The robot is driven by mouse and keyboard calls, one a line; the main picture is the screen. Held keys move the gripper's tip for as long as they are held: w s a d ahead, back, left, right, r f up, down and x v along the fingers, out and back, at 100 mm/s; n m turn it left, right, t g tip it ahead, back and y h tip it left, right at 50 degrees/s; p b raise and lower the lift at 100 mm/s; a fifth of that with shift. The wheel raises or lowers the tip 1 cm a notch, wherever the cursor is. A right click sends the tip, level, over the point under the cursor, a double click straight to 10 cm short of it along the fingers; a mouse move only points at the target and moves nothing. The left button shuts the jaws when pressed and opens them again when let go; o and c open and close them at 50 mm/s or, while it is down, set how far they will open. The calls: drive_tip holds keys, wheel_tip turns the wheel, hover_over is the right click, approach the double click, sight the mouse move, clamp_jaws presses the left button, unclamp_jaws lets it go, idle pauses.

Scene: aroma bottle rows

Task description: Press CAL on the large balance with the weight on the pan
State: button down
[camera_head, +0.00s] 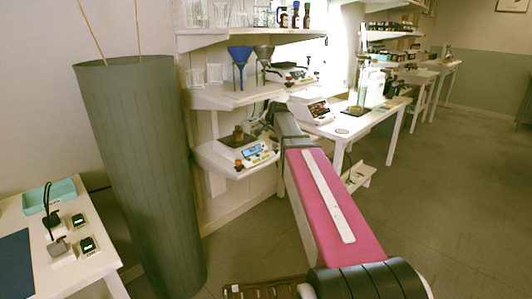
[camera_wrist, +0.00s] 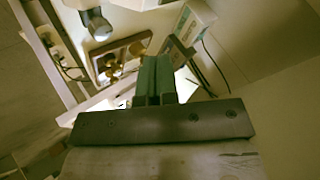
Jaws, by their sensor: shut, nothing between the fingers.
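A white balance (camera_head: 245,152) stands on the low wall shelf in the head view, with a dark square pan. A small brownish weight (camera_head: 238,132) stands on that pan. Its front panel has a lit blue display and small coloured buttons; the CAL label is too small to read. My arm reaches towards this shelf, and my gripper's tips are not clear there. In the wrist view my gripper (camera_wrist: 154,62) is shut and empty, its greenish fingers pressed together. Beyond it is a brown square plate (camera_wrist: 130,48) with brass-coloured pieces (camera_wrist: 110,68). I cannot tell whether the fingertips touch anything.
Another balance (camera_head: 312,110) stands on the white table to the right, and one more (camera_head: 290,74) sits behind on a shelf. Blue (camera_head: 239,58) and grey funnels stand above the low shelf. A tall grey-green cylinder (camera_head: 140,170) stands left. Floor at right is clear.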

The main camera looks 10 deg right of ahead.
drive_tip(key=shift+f, duration=4.4)
drive_tip(key=shift+f, duration=0.15)
drive_tip(key=shift+f, duration=0.25)
drive_tip(key=shift+f, duration=0.35)
drive_tip(key=shift+r, duration=0.8)
drive_tip(key=shift+r, duration=0.1)
drive_tip(key=shift+r, duration=2.4)
